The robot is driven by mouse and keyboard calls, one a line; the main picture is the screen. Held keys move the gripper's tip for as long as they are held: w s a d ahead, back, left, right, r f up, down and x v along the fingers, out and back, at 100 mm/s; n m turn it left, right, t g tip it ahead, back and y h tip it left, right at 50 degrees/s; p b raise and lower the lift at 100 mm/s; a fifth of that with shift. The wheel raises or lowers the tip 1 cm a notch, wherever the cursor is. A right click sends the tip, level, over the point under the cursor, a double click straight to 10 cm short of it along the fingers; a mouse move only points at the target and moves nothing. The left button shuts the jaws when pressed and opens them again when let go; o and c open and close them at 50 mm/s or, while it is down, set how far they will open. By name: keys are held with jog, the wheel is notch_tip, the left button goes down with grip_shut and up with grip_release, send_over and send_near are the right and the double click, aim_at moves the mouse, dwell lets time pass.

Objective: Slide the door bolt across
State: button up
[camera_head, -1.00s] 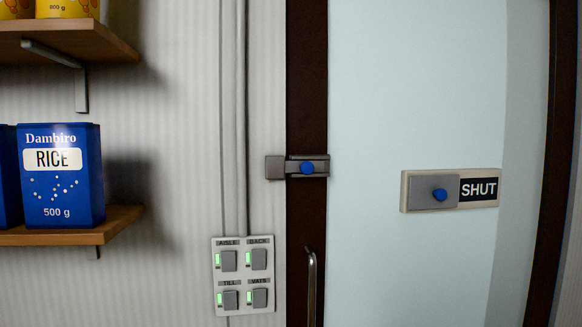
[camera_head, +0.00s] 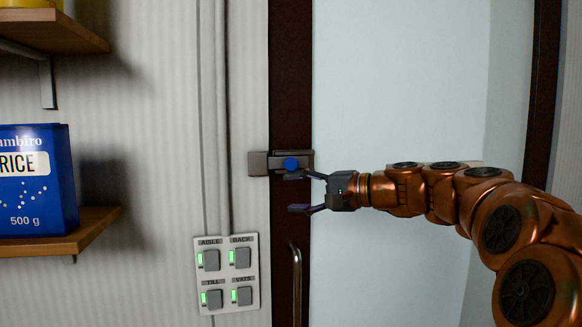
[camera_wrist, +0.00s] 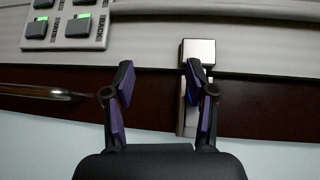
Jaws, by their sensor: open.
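The door bolt (camera_head: 304,160) is a grey metal slide on the dark door frame, with a round blue knob (camera_head: 291,164). Its grey keeper (camera_head: 257,164) sits at its left on the wall side. My gripper (camera_head: 298,192) reaches in from the right, open and empty, with its upper finger just below the knob and its lower finger further down. In the wrist view my gripper (camera_wrist: 158,80) shows two spread fingers; the right one overlaps the bolt and hides most of the knob. The keeper (camera_wrist: 198,50) shows beyond that finger. I cannot tell whether finger and knob touch.
A switch panel (camera_head: 227,273) with several lit switches is on the wall at lower left. A door handle (camera_head: 296,285) is below the bolt. A shelf (camera_head: 75,232) holds a blue rice box (camera_head: 38,185) at left. The pale door panel (camera_head: 400,80) is clear above my arm.

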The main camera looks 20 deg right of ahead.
aim_at(294, 165)
jog(key=d+r+m+t, duration=0.1)
jog(key=d+r+t, duration=0.1)
jog(key=d+r, duration=0.35)
jog(key=shift+d+f+p+x, duration=0.15)
jog(key=shift+p+x, duration=0.25)
jog(key=shift+x, duration=0.9)
jog(key=shift+f+p+x, duration=0.15)
jog(key=shift+p+x, duration=0.2)
jog(key=shift+x, duration=0.95)
jog(key=shift+d+f+p+x, duration=0.15)
jog(key=shift+p+x, duration=0.25)
jog(key=shift+x, duration=0.9)
jog(key=shift+w, duration=0.15)
jog(key=shift+c, duration=0.2)
jog(key=shift+a, duration=0.1)
grip_shut()
